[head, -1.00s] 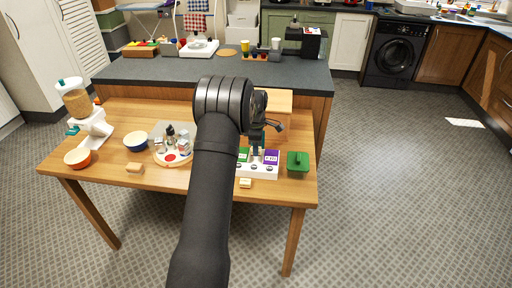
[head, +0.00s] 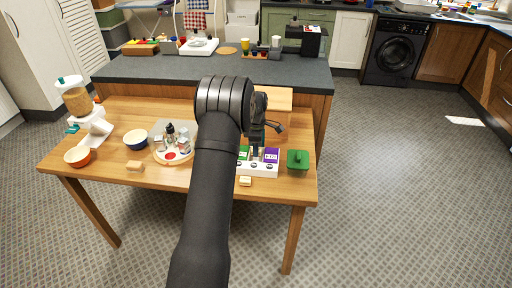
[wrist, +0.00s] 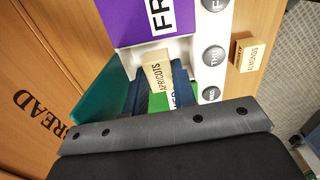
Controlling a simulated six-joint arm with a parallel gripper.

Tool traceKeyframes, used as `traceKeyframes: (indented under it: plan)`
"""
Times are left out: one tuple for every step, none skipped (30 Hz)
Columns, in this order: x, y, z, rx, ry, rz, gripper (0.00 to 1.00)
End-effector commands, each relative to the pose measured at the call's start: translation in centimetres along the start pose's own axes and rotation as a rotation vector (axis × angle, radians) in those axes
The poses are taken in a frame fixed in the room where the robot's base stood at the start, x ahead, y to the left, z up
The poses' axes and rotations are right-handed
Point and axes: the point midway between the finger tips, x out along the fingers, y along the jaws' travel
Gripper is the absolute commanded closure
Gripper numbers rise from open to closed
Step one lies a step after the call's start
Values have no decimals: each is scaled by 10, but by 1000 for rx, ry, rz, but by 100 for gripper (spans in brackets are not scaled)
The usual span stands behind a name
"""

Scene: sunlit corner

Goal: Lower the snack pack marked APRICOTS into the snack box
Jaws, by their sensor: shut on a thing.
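My gripper (wrist: 160,90) is shut on the APRICOTS pack (wrist: 157,70), a pale tan pack with dark letters, seen between the two dark blue fingers in the wrist view. The white snack box (wrist: 184,47) lies beneath, with round labels, including THU, along one side. The pack is over the slot between a purple pack (wrist: 140,20) and a green pack (wrist: 158,102); how deep it reaches is hard to tell. In the head view, my gripper (head: 257,147) is over the snack box (head: 262,171), and the held pack is mostly hidden.
A small tan block with lettering (wrist: 249,54) lies beside the box. A green lidded container (head: 298,161) stands just right of the box. A round tray with bottles (head: 174,156) is to the left.

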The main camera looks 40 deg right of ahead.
Motion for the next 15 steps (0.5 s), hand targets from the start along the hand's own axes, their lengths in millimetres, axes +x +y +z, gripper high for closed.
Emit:
traceKeyframes:
  plan:
    - [1, 0, 0, 0, 0, 0, 97]
    - [0, 0, 0, 0, 0, 0, 97]
    - [0, 0, 0, 0, 0, 0, 97]
    - [0, 0, 0, 0, 0, 0, 97]
    - [0, 0, 0, 0, 0, 0, 97]
    - [0, 0, 0, 0, 0, 0, 97]
    - [1, 0, 0, 0, 0, 0, 74]
    - [1, 0, 0, 0, 0, 0, 68]
    - [1, 0, 0, 0, 0, 0, 60]
    - [1, 0, 0, 0, 0, 0, 54]
    - [1, 0, 0, 0, 0, 0, 50]
    - [1, 0, 0, 0, 0, 0, 50]
    - [1, 0, 0, 0, 0, 0, 50]
    - [1, 0, 0, 0, 0, 0, 50]
    - [1, 0, 0, 0, 0, 0, 50]
